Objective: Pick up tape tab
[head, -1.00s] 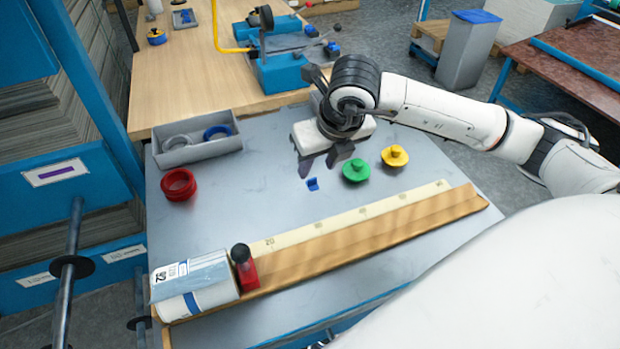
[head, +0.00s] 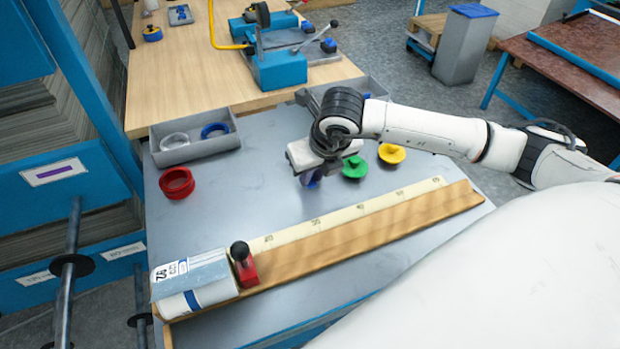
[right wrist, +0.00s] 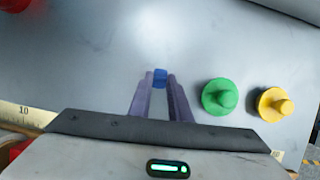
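The tape tab is a small blue piece (right wrist: 160,76) lying on the grey table top, seen in the right wrist view. My right gripper (right wrist: 161,82) is low over the table with its two purple fingers apart, one on each side of the tab near the tips. A narrow gap shows between the fingers, and I cannot tell whether they touch the tab. In the head view my right gripper (head: 310,180) covers the tab's place, so the tab is mostly or fully hidden there. My left gripper is not in view.
A green knobbed disc (head: 354,167) and a yellow one (head: 391,153) stand just right of my gripper. A wooden ruler bar (head: 350,231), a red-based stamp-like tool (head: 246,270) and a wrapped roll (head: 195,283) lie in front.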

